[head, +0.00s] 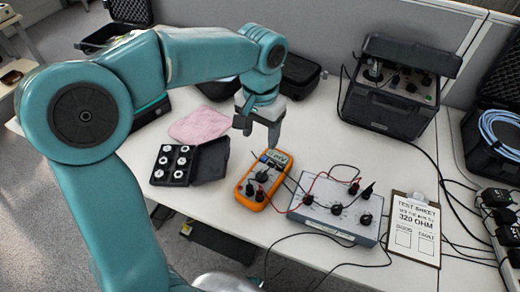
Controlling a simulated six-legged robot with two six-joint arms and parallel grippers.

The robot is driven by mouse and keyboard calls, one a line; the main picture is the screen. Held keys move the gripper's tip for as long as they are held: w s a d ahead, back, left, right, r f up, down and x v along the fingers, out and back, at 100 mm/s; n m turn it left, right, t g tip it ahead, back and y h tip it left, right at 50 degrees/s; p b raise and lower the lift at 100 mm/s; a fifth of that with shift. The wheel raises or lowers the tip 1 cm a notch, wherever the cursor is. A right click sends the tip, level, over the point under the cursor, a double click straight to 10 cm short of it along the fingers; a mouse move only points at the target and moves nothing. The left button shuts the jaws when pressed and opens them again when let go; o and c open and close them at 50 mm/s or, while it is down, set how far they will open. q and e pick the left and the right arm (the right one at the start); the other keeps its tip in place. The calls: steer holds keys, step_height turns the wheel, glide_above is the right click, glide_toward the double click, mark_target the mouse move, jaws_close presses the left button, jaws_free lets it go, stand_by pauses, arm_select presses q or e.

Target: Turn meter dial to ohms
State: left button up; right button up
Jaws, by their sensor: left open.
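The orange multimeter (248,196) lies on the white table in the head view, its lit display toward the back and leads plugged in near its front. Its dial (263,177) shows small and dark in the middle; its setting is too small to read. My left gripper (257,143) is open and points down just above and behind the meter's display end, with nothing between its fingers. Whether it touches the meter I cannot tell. My right gripper is not in view.
A grey box with knobs and red and black leads (340,207) stands right of the meter. A clipboard test sheet (414,225) lies further right. A black case of round weights (173,165) and a pink cloth (199,125) lie left. A black instrument (390,99) stands behind.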

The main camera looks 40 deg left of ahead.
arm_select(q)
steer(key=f+b, duration=0.1)
steer(key=b, duration=0.5)
glide_toward(260, 175)
step_height(260, 175, down, 9)
steer(key=shift+d+r, duration=0.1)
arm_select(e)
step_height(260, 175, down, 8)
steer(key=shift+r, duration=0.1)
arm_select(q)
steer(key=c, duration=1)
